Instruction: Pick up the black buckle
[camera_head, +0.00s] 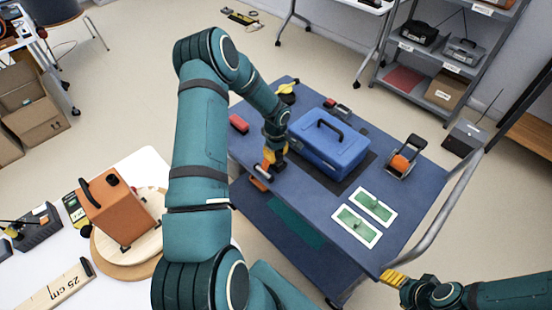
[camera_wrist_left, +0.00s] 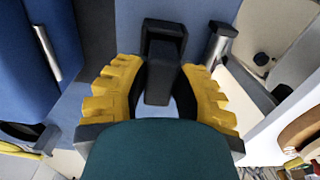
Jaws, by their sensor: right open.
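A black buckle-like piece (camera_wrist_left: 162,50) shows between the yellow fingers of my left gripper (camera_wrist_left: 160,72) in the left wrist view. The fingertips are spread to either side, close to it; whether they press on it is unclear. In the head view my left gripper (camera_head: 271,160) points down over the blue cart top, left of the blue toolbox (camera_head: 332,143). The black piece cannot be made out there; the gripper partly hides that spot. My right gripper (camera_head: 394,279) is open at the lower right, apart from the cart's items.
The cart top (camera_head: 315,195) also holds two green-and-white cards (camera_head: 355,226), an orange-and-black device (camera_head: 400,163) and a red item (camera_head: 239,123). A metal rail (camera_head: 440,220) runs along its right side. A white table (camera_head: 150,170) with an orange case (camera_head: 117,210) stands left.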

